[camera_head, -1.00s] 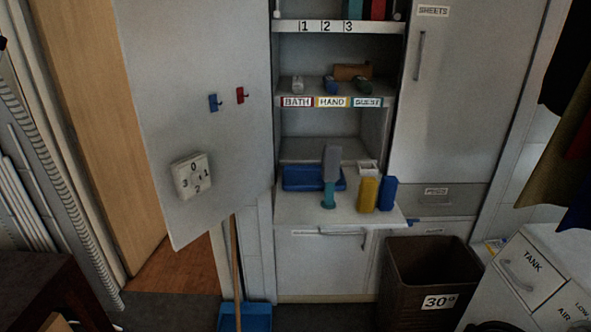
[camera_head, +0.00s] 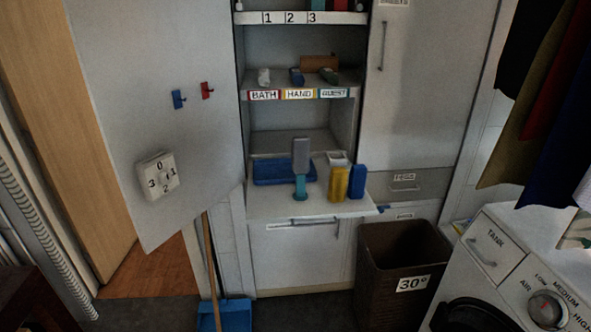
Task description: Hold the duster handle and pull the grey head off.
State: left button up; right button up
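The duster stands upright on the pull-out shelf of the open cupboard in the head view. Its grey head (camera_head: 301,155) is on top, and its teal handle (camera_head: 300,188) is below with a small round foot on the shelf. The head sits on the handle, with no gap visible between them. Neither of my grippers shows in the view, and nothing touches the duster.
A blue tray (camera_head: 270,171) lies behind the duster. A yellow block (camera_head: 339,183), a blue block (camera_head: 357,182) and a white container (camera_head: 338,159) stand to its right. An open door (camera_head: 160,110) is at left; a brown basket (camera_head: 402,262) and washing machine (camera_head: 520,265) at right.

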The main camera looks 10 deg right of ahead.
aim_at(300, 147)
jog(key=i+l, duration=0.3)
jog(key=i, duration=0.2)
jog(key=i+l, duration=0.25)
jog(key=i, duration=0.25)
